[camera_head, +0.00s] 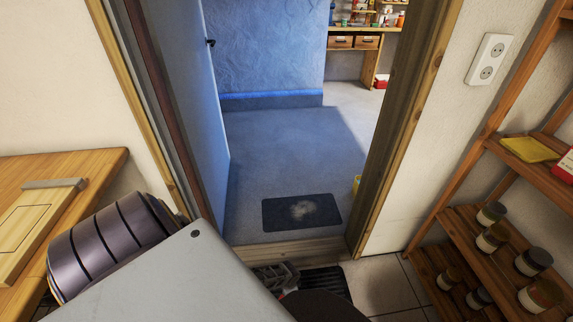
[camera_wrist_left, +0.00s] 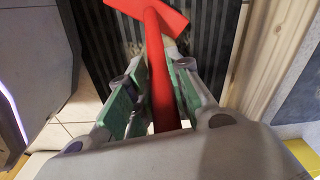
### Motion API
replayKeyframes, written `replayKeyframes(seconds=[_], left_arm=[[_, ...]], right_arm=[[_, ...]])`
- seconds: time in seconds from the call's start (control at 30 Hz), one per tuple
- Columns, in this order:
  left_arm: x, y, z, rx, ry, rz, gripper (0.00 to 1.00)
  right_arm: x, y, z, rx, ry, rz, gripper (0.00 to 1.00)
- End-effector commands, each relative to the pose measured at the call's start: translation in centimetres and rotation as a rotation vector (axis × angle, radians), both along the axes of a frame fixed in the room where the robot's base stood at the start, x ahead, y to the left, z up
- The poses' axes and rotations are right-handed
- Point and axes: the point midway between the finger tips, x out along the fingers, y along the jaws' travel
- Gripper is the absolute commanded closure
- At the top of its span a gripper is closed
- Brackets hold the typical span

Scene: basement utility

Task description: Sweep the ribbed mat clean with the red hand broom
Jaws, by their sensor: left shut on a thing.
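The red hand broom (camera_wrist_left: 160,70) is between the green-padded fingers of my left gripper (camera_wrist_left: 152,88), which is shut on its handle. Its wider red end points away, over the dark ribbed mat (camera_wrist_left: 102,45). I cannot tell whether the broom touches the mat, and its bristles are not clear. In the head view the ribbed mat (camera_head: 328,284) lies on the near side of the door threshold, partly hidden by my arm. My left gripper (camera_head: 275,280) shows there only in part. My right gripper is not in view.
A smooth dark mat (camera_head: 325,213) with a pale dusty patch lies beyond the wooden threshold (camera_head: 300,250). Door frames flank the opening. A wooden shelf (camera_head: 470,235) with several jars stands right, a wooden bench (camera_head: 60,185) left. The blue floor beyond is mostly clear.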

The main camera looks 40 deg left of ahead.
Motion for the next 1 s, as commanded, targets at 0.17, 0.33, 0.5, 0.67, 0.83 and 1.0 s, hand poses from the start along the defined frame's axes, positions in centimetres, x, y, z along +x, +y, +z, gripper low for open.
replayKeyframes(seconds=[0.17,0.33,0.5,0.67,0.83,1.0], left_arm=[[0.9,-0.5,0.0,-0.003,-0.010,-0.001,1.00],[0.9,-0.5,0.1,-0.002,-0.011,-0.001,1.00],[1.0,-0.6,0.1,-0.002,-0.011,-0.001,1.00],[1.4,-0.9,0.1,-0.004,-0.013,-0.001,1.00],[2.0,-1.4,0.1,-0.004,-0.010,0.000,1.00],[2.6,-1.9,0.1,-0.003,-0.008,0.000,1.00]], right_arm=[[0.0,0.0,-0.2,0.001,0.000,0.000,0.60],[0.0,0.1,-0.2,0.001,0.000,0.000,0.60],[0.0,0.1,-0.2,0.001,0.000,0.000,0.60],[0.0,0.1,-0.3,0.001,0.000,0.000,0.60],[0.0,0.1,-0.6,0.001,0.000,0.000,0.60],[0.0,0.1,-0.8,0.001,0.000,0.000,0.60]])
